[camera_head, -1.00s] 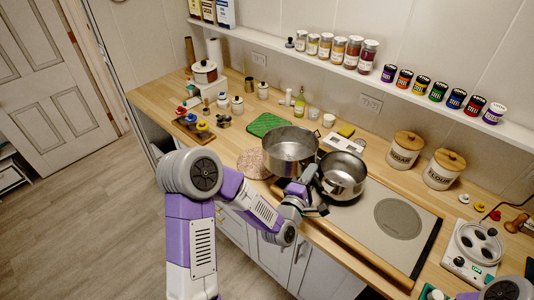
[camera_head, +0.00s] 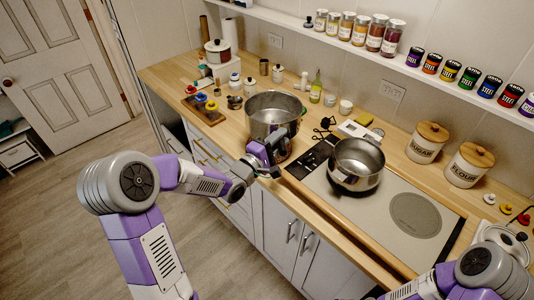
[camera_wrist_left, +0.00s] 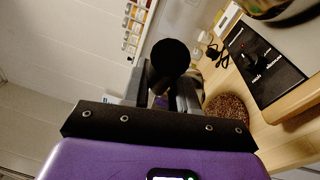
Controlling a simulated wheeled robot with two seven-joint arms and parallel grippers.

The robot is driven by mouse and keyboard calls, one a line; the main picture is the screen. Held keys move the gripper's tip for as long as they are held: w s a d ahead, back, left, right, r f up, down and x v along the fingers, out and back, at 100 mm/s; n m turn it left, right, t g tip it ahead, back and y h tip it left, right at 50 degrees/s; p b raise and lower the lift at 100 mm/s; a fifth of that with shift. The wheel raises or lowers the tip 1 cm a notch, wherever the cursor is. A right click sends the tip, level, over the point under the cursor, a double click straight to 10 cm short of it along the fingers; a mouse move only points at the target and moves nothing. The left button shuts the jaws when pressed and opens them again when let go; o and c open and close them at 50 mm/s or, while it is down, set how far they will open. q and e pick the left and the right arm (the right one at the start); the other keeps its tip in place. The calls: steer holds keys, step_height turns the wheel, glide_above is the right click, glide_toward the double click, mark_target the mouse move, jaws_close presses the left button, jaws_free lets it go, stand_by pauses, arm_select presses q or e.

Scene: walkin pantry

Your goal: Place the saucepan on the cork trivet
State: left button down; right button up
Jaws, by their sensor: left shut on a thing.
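The steel saucepan (camera_head: 272,108) is upright over the counter, left of the cooktop. My left gripper (camera_head: 268,158) is at its near side, shut on its dark handle; the handle's round end (camera_wrist_left: 170,58) fills the space between the fingers in the left wrist view. The brown speckled cork trivet (camera_wrist_left: 228,112) lies on the counter, right of the fingers in that view. It is hidden in the head view, and I cannot tell how high the saucepan is above the counter. My right gripper is out of view.
A second steel pot (camera_head: 356,163) stands on the cooktop (camera_head: 385,208). Canisters (camera_head: 427,141), a bottle (camera_head: 316,88) and small jars stand along the back. A tray of colourful small items (camera_head: 205,111) is at the left.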

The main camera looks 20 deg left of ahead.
arm_select(q)
steer(key=a+f+m+h+b, duration=0.1)
steer(key=f+b, duration=0.4)
steer(key=f, duration=0.6)
steer(key=shift+s+a+f+g+h, duration=0.3)
steer(key=shift+a+h, duration=0.2)
steer(key=shift+a, duration=0.65)
steer(key=c, duration=0.9)
jaws_free()
steer(key=shift+s+f, duration=0.1)
